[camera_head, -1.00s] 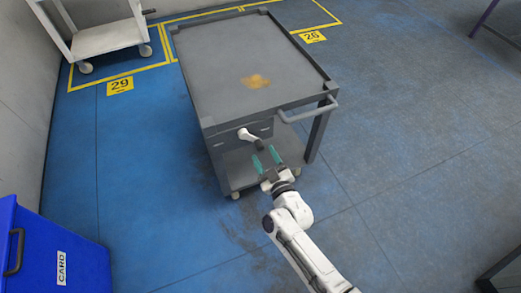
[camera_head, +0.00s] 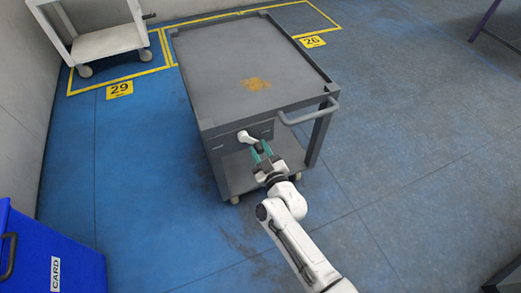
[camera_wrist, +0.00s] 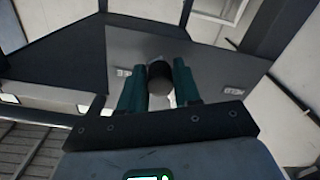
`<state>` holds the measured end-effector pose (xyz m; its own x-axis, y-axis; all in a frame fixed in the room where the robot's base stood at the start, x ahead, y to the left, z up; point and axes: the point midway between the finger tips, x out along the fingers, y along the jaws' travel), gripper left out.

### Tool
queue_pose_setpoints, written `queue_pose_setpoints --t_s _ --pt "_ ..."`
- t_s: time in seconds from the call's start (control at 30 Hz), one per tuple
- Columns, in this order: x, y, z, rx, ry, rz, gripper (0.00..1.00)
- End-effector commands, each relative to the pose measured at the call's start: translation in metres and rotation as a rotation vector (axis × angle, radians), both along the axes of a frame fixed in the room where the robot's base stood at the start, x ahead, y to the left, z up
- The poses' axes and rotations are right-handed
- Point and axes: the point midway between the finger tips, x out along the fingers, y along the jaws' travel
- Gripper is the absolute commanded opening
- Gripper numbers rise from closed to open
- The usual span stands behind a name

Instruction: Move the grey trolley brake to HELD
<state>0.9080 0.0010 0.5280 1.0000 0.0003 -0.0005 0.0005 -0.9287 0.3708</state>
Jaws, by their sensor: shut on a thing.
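The grey trolley (camera_head: 215,60) stands ahead, its flat top marked by an orange-brown stain. A brake lever (camera_head: 245,137) with a white arm and dark grip sits on the dark panel (camera_head: 222,147) at its near end. My gripper (camera_head: 262,151), with teal fingers, is shut on the lever's dark grip. In the wrist view the grip (camera_wrist: 160,72) shows end-on between the two fingers of my gripper (camera_wrist: 160,90). The fingers partly hide the lever.
A white cart (camera_head: 105,41) stands at the back left. A blue bin (camera_head: 50,255) marked CARD is at the lower left. Yellow floor lines and signs 29 (camera_head: 120,90) and 26 (camera_head: 312,42) lie behind. The floor to the right is open.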

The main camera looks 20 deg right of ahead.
Motion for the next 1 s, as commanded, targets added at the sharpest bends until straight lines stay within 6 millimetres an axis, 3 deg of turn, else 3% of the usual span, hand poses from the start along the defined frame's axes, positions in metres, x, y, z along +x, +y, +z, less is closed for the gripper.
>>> queue_pose_setpoints --t_s 0.23,0.73,1.0 --pt "-0.0001 -0.0002 0.0003 0.001 -0.001 -0.001 0.0" --pt "0.001 0.0006 0.002 0.025 -0.006 -0.003 0.0" --pt "0.0017 0.0084 -0.0019 0.165 -0.008 -0.002 0.0"
